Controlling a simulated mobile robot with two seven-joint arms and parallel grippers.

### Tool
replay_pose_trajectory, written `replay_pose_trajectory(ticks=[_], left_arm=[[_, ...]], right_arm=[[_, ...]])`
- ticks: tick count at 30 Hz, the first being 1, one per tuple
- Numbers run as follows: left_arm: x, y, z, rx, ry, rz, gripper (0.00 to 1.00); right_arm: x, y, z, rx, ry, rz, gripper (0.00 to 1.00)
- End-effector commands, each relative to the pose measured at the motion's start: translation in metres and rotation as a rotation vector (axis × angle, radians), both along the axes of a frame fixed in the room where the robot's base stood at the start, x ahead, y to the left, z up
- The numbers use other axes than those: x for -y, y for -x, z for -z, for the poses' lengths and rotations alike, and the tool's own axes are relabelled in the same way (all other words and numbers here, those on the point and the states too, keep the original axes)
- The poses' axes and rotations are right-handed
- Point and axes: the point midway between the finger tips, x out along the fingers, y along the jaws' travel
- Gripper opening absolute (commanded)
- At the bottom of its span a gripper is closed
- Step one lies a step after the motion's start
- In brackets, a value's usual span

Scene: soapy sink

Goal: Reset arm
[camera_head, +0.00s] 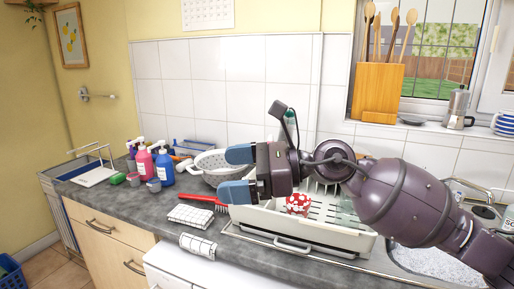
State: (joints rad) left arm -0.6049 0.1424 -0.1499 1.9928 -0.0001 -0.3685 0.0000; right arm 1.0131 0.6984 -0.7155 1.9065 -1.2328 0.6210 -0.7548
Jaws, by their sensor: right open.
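My right arm comes in from the right and reaches across above the dish rack (330,235). Its gripper (235,172) points left with its two blue fingertips apart and nothing between them. The gripper is in front of a white colander (208,165) on the counter and hides part of it. A red and white spotted item (297,204) sits in the cream dish rack, below my right arm. My left gripper is not in the picture.
A pink bottle (144,163) and a blue bottle (164,167) stand on the counter at left. A sink (430,262) is at right. A wooden utensil block (377,92) stands on the windowsill.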

Motion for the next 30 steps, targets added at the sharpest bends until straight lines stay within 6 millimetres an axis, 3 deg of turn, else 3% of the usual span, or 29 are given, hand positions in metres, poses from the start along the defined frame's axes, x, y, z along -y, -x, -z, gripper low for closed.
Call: replay_pose_trajectory(ticks=[5, 11, 15, 20, 26, 30], left_arm=[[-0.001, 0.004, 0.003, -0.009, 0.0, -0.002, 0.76], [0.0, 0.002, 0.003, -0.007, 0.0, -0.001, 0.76], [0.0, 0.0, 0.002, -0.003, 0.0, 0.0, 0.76], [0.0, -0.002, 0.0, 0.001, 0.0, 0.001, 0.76], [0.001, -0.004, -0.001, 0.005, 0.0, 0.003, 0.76], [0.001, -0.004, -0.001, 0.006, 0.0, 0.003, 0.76]], right_arm=[[0.019, -0.012, -0.012, -0.604, -0.426, 0.072, 1.0], [0.066, -0.044, 0.014, -1.197, -0.827, 0.135, 1.0], [0.103, -0.061, 0.057, -1.546, -1.079, 0.18, 1.0], [0.146, -0.068, 0.12, -1.882, -1.348, 0.232, 1.0], [0.193, -0.052, 0.21, -2.204, -1.663, 0.306, 1.0], [0.222, -0.026, 0.273, -2.357, -1.866, 0.366, 1.0]])
